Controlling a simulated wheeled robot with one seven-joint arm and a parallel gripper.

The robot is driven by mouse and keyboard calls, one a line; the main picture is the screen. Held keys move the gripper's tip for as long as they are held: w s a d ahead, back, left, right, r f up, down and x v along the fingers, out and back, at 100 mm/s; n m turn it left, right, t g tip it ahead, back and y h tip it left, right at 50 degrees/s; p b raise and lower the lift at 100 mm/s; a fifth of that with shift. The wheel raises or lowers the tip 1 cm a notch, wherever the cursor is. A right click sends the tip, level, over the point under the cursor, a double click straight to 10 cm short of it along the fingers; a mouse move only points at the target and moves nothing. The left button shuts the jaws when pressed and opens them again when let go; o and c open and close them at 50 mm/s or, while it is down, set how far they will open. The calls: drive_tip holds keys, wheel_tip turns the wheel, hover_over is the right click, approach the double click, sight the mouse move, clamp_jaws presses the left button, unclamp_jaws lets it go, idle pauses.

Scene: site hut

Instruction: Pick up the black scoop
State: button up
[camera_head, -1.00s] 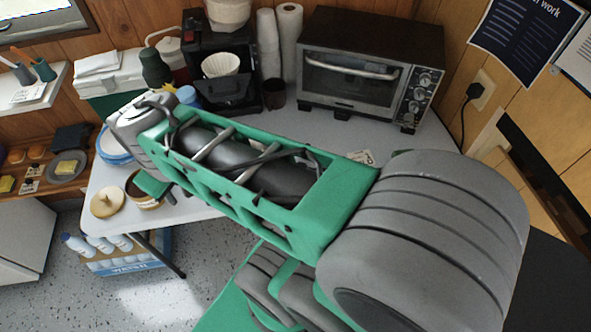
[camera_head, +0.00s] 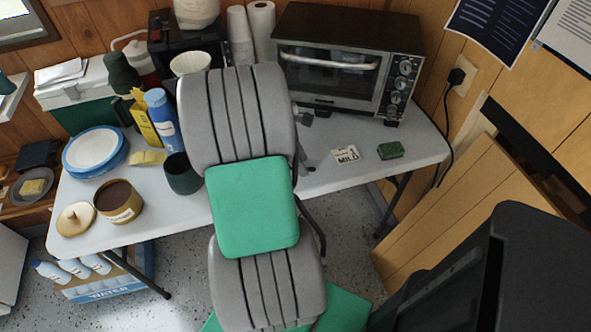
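I cannot make out the black scoop for certain. My own arm stands upright across the middle of the view and covers part of the white table (camera_head: 335,185). Small dark grey pieces show at the arm's right edge, above the table. I cannot tell whether they belong to my gripper or to something on the table. The fingertips are not clearly visible, so the gripper's opening and any contents are hidden. A brown tub (camera_head: 118,204) with dark contents stands open at the table's front left, its round tan lid (camera_head: 76,219) beside it.
A dark green mug (camera_head: 183,176), blue bottle (camera_head: 162,122), yellow carton (camera_head: 143,122) and blue-rimmed plates (camera_head: 95,152) stand left of my arm. A toaster oven (camera_head: 340,65) is at the back right. A "MILD" card (camera_head: 345,155) and green sponge (camera_head: 390,149) lie before it.

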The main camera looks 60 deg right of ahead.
drive_tip(key=shift+x, duration=0.8)
drive_tip(key=shift+c, duration=0.3)
clamp_jaws()
